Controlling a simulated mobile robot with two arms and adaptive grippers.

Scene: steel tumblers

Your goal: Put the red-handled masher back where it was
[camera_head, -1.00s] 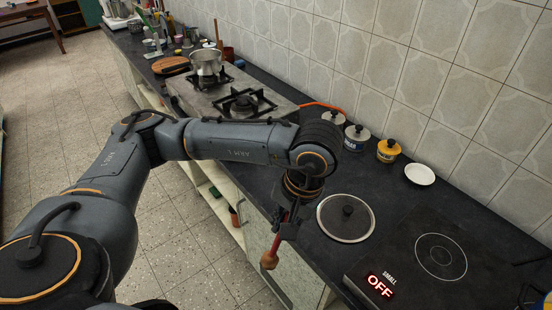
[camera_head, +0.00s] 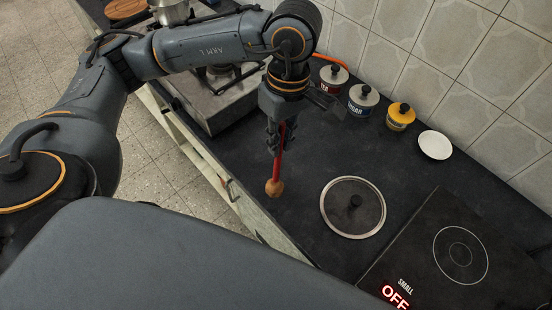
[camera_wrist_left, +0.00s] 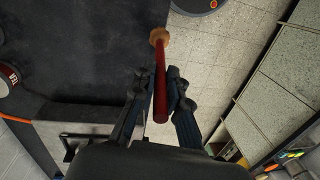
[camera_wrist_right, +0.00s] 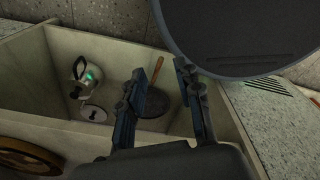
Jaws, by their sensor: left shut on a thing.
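The masher (camera_head: 279,160) has a red handle and a round wooden end. It hangs almost upright from my left gripper (camera_head: 277,138), wooden end down, over the dark counter near its front edge. I cannot tell whether the wooden end touches the counter. In the left wrist view, the masher's red handle (camera_wrist_left: 160,85) runs between the fingers of my left gripper (camera_wrist_left: 156,80), which is shut on it. My right gripper (camera_wrist_right: 163,82) shows only in its wrist view, with fingers apart and nothing between them, above an open compartment.
A round pan lid (camera_head: 340,222) lies right of the masher, before a cooktop (camera_head: 430,280) reading OFF. Tea (camera_head: 331,85), sugar (camera_head: 362,97) and yellow (camera_head: 400,117) jars and a white saucer (camera_head: 435,145) line the wall. A gas stove (camera_head: 215,105) stands left. A kettle (camera_wrist_right: 85,80) sits in the compartment.

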